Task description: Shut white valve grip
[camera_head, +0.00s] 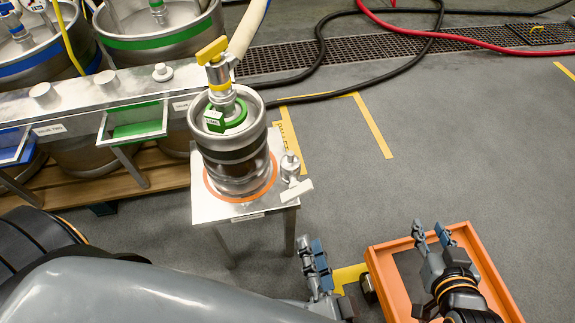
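The white valve grip (297,191) is a short bar on a small metal valve (290,165). It sits at the right front corner of a small steel stand (225,210), beside a keg (236,160). The grip slants up to the right in the picture. My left gripper (312,246) is below and slightly right of the grip, apart from it. Its fingers appear close side by side, and I cannot tell whether they are open. My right gripper (431,231) is open and empty, over an orange tray, well right of the grip.
The keg carries a coupler with a yellow handle (212,50) and a pale hose. The orange tray (488,268) stands at the lower right. A steel bench (85,112) with larger kegs is at the left. Open grey floor (460,140) lies at the right, crossed by hoses behind.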

